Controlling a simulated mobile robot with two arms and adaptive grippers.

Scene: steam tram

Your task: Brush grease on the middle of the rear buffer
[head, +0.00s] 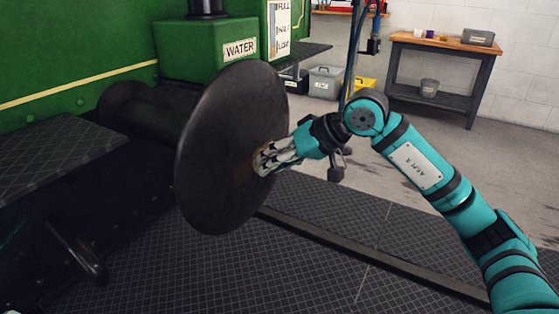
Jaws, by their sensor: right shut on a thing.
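The rear buffer is a large dark round disc (225,120) on a thick shank (140,115) at the green tram's end. My right gripper (268,158) is at the middle of the disc's face, its fingers pointing left at it. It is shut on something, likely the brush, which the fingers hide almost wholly. A small brownish patch shows at the fingertips on the disc. I cannot tell whether it is grease or bristles, or whether the tool touches the face. My left gripper is not in view.
A green box with a WATER label (240,49) stands above the buffer. A dark tread plate (55,150) juts out at the left. A workbench (445,45) and grey bins (325,82) stand at the back. Open floor (400,140) lies behind my right arm.

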